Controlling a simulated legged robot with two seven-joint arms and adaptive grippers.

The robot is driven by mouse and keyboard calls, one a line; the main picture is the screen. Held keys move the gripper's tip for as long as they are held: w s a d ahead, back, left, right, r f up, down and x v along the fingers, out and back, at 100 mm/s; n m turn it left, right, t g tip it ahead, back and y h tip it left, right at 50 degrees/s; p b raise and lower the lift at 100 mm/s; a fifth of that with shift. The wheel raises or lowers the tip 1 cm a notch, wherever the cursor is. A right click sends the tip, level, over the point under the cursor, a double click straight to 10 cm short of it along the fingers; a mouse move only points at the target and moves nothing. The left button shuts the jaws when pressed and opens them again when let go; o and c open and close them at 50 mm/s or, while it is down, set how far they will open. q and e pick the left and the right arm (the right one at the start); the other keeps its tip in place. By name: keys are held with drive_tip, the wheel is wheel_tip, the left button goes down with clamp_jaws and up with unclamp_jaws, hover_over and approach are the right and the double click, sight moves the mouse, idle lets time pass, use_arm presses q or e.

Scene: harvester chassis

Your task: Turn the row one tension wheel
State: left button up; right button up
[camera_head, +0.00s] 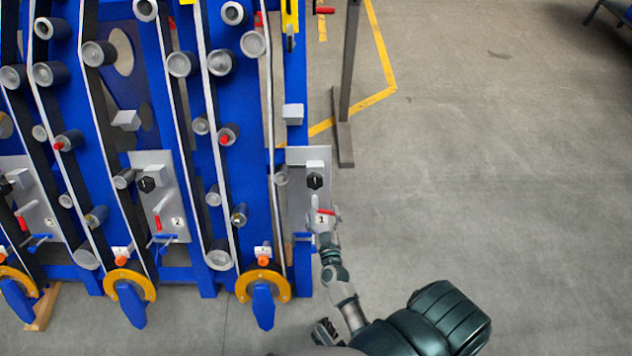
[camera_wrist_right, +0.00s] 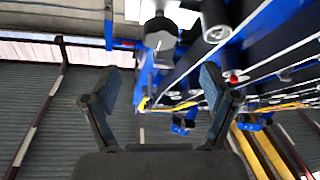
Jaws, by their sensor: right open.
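The row one tension wheel is a small black knob (camera_head: 315,181) on the grey plate (camera_head: 298,204) marked 1, at the right end of the blue machine. In the right wrist view the dark knob (camera_wrist_right: 160,34) is at top centre, beyond and above the open fingers. My right gripper (camera_head: 322,216) is in front of the plate, just below the knob in the head view, partly covering the lower plate. In the wrist view my right gripper (camera_wrist_right: 160,85) is wide open and empty, apart from the knob. A dark gripper-like part (camera_head: 325,332) shows at the bottom, its jaws unclear.
A red handle (camera_head: 325,211) shows close to my right gripper. A grey block (camera_head: 293,114) juts out above the plate. Rollers and belts fill the machine's blue frame (camera_head: 297,75) to the left. A dark post (camera_head: 346,130) stands behind. Floor to the right is clear.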

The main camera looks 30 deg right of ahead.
sight(316, 186)
drive_tip(key=b+x, duration=0.1)
drive_tip(key=x, duration=1.1)
drive_tip(key=shift+w+d+f+b, duration=0.1)
drive_tip(key=shift+w+b, duration=0.1)
drive_tip(key=shift+b, duration=0.2)
drive_tip(key=shift+w+d, duration=0.2)
drive_tip(key=shift+w, duration=0.25)
use_arm(q)
drive_tip(key=r, duration=0.5)
drive_tip(key=shift+s+a+r, duration=0.1)
drive_tip(key=shift+s+r, duration=0.15)
drive_tip(key=shift+r, duration=0.15)
use_arm(e)
drive_tip(key=c, duration=1.2)
use_arm(q)
drive_tip(key=shift+w+r, duration=0.1)
use_arm(e)
drive_tip(key=shift+o, duration=0.2)
